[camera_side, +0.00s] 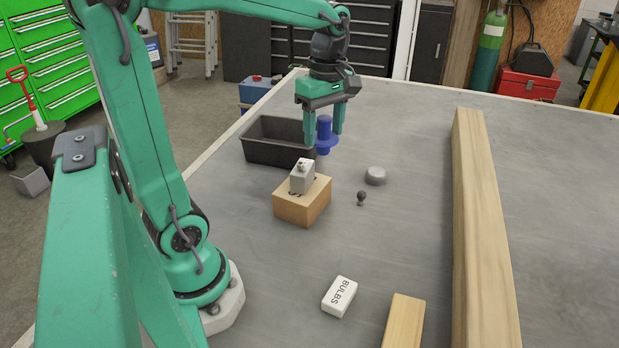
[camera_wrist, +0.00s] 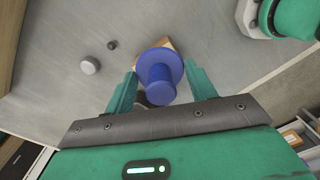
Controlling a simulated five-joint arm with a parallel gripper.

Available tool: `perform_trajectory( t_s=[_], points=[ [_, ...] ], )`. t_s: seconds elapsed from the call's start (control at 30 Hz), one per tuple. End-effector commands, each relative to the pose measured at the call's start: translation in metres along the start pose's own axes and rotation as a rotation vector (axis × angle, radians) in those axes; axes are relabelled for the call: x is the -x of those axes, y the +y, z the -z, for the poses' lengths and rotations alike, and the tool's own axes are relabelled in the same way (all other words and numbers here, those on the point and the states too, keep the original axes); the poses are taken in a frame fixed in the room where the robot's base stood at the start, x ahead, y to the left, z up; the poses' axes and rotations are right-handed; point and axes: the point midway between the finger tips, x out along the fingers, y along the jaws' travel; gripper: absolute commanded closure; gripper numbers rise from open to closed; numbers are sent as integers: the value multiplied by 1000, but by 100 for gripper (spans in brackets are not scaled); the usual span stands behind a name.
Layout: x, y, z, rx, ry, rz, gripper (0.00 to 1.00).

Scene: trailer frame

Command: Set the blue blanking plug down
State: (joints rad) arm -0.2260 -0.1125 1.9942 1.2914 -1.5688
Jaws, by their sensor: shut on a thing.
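The blue blanking plug (camera_side: 325,137) has a round stem and a wider flange. It hangs between the fingers of my gripper (camera_side: 324,128), which is shut on it. In the side view it is raised above the table, beside the right end of a black open bin (camera_side: 262,150). In the wrist view the plug (camera_wrist: 160,73) is between the two green fingers of my gripper (camera_wrist: 162,88), its flange covering part of the wooden block behind it.
A wooden block (camera_side: 290,210) carries a small grey box-shaped fitting (camera_side: 302,178). A grey round cap (camera_side: 375,176) and a small dark knob (camera_side: 361,198) lie to its right. A white BULBS box (camera_side: 339,297) and a long timber (camera_side: 482,230) are on the table (camera_side: 415,190).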

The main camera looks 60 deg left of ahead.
Motion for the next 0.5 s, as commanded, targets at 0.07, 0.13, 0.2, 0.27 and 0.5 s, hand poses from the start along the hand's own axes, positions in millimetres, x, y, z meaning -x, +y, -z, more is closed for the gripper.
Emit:
perform_trajectory(
  t_s=[0.07,0.13,0.2,0.27,0.5],
  points=[
    [0,-1,18,86,-2,-1,69],
    [0,-2,32,158,-3,-2,69],
    [0,-4,46,231,-4,-3,69],
    [0,-6,58,294,-6,-3,69],
    [0,-18,102,529,-10,-5,69]
  ],
)
